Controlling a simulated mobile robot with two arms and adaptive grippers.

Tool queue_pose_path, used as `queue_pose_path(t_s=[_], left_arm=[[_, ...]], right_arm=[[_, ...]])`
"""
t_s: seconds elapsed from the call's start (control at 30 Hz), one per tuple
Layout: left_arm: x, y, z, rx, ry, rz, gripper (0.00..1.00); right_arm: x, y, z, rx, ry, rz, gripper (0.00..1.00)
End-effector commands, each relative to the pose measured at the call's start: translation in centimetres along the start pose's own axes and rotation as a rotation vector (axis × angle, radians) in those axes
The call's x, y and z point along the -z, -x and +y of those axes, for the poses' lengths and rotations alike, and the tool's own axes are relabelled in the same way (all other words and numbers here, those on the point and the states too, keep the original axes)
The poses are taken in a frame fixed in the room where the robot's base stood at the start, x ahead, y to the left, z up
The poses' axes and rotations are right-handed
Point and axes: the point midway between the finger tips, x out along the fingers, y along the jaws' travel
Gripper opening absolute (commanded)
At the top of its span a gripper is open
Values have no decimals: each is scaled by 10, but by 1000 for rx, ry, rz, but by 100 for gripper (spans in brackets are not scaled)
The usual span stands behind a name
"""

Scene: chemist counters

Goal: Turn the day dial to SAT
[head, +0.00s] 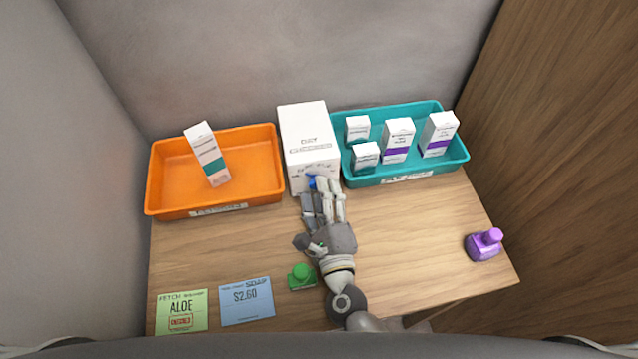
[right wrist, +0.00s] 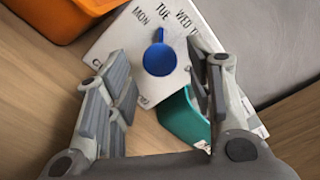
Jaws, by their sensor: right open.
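The day dial is a round blue knob (right wrist: 160,60) with a short pointer on a white box face with day names; it also shows in the head view (head: 312,183), low on the front of the white box (head: 306,130). In the right wrist view the pointer aims near TUE; MON, TUE and WED are readable, while the other names are cut off or hidden. My right gripper (head: 323,190) is open at the box front. In its wrist view the fingers (right wrist: 158,62) stand either side of the knob, with visible gaps. My left gripper is not in view.
An orange tray (head: 268,203) holding one carton stands left of the box, a teal tray (head: 458,160) with several cartons right. A green stamp-like object (head: 302,276), a purple one (head: 484,244), a green card (head: 181,311) and a blue card (head: 247,301) lie in front.

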Motion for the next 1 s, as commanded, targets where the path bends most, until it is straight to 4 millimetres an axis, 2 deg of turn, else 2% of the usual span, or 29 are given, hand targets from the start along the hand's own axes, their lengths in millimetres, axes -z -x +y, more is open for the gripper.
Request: queue_pose_path(t_s=[0.1, 0.2, 0.5, 0.83, 1.0], left_arm=[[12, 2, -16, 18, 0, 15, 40], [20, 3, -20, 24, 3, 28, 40], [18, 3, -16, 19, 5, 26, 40], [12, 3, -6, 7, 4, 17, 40], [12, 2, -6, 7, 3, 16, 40]], right_arm=[[0, -14, -1, 1, 0, 1, 49], [0, -19, 0, 0, -1, 1, 49], [1, -21, 0, -1, -2, 1, 49], [1, -21, 0, -1, -1, 1, 8], [1, -21, 1, -1, -7, 1, 5]])
